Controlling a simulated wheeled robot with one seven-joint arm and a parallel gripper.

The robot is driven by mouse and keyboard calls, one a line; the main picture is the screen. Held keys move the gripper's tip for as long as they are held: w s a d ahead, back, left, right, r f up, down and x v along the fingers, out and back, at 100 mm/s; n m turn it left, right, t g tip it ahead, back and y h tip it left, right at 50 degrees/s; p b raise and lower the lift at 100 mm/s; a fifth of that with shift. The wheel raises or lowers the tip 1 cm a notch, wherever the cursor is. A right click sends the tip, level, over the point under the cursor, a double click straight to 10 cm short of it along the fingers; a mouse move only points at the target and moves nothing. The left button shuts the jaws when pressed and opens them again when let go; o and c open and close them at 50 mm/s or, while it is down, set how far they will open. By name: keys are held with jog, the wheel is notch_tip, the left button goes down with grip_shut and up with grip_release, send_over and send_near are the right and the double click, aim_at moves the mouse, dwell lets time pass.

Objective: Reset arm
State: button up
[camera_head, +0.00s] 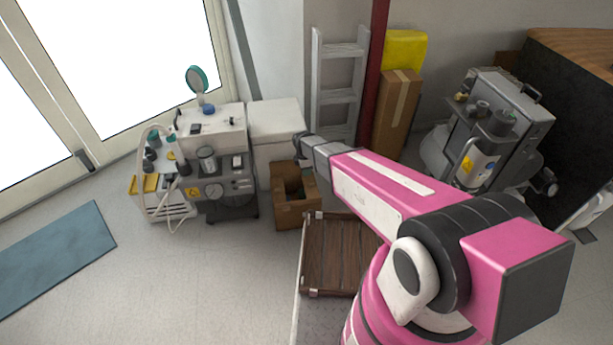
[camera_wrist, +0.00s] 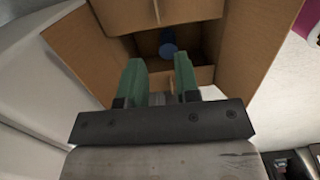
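My gripper (camera_wrist: 159,62) shows in the wrist view as two green fingers standing apart, with nothing visibly held between them. The fingers point toward an open cardboard box (camera_wrist: 240,40), with its flaps spread around them. A small blue object (camera_wrist: 168,48) lies in the dark inside of the box. In the head view my pink and white arm reaches forward and left, toward the same cardboard box (camera_head: 297,214) on the floor. The fingers cannot be made out clearly there.
A white cabinet (camera_head: 276,116) stands behind the box, and dental compressor equipment (camera_head: 217,185) stands to its left. A wooden pallet (camera_head: 338,256) lies just in front. A ladder (camera_head: 338,95) and a tall carton (camera_head: 396,112) stand behind. Another machine (camera_head: 490,125) is at right.

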jog(key=shift+r, duration=0.45)
jog(key=s+d+r+m, duration=0.5)
jog(key=d+r+m, duration=0.2)
jog(key=d+r, duration=0.1)
jog(key=s+d+r+m, duration=0.5)
jog(key=d+r+m, duration=0.2)
jog(key=d, duration=0.3)
jog(key=s+d+r+m, duration=0.6)
jog(key=d+r+m, duration=0.1)
jog(key=d+r, duration=0.2)
jog(key=shift+d+y, duration=0.4)
jog(key=shift+d, duration=0.15)
jog(key=shift+f, duration=0.1)
